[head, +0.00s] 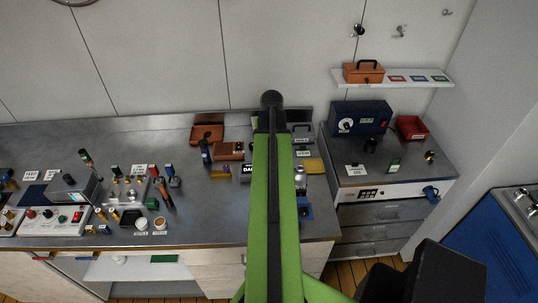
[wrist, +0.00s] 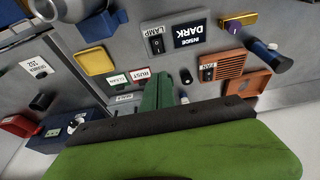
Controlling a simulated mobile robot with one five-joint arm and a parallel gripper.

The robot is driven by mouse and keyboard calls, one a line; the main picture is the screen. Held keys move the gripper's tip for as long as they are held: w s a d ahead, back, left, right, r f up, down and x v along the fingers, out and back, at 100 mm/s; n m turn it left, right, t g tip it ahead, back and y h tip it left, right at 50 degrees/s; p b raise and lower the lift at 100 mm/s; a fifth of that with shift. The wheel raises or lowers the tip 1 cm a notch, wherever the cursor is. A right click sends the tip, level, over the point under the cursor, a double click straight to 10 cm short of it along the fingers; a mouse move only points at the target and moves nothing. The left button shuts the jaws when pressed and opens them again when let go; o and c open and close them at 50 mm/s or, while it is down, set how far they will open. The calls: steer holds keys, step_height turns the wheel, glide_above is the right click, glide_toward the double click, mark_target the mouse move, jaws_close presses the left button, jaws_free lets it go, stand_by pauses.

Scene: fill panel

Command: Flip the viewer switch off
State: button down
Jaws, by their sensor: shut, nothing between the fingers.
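No label that I can read says viewer, so I cannot tell which switch is the viewer's. Another small switch (wrist: 207,73) is on the orange-brown FAN box (wrist: 229,66). My gripper (wrist: 160,80) shows as green fingers, shut and empty, pointing into the bench scene between the small labels and the FAN box. In the head view my green arm hides the gripper and the bench behind it.
The steel bench (head: 120,150) holds switch boxes, bottles and tools left of my arm. A red-lit switch (head: 77,216) is on a white panel at the left. A dark blue device (head: 360,118) stands on the right cabinet, below a white shelf (head: 440,84).

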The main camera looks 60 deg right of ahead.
steer(key=b+x, duration=0.9)
steer(key=a+b+x, duration=0.1)
steer(key=b+x, duration=0.3)
steer(key=shift+s+d+f, duration=0.1)
steer(key=shift+s+f, duration=0.15)
steer(key=shift+f, duration=0.35)
steer(key=shift+r, duration=0.1)
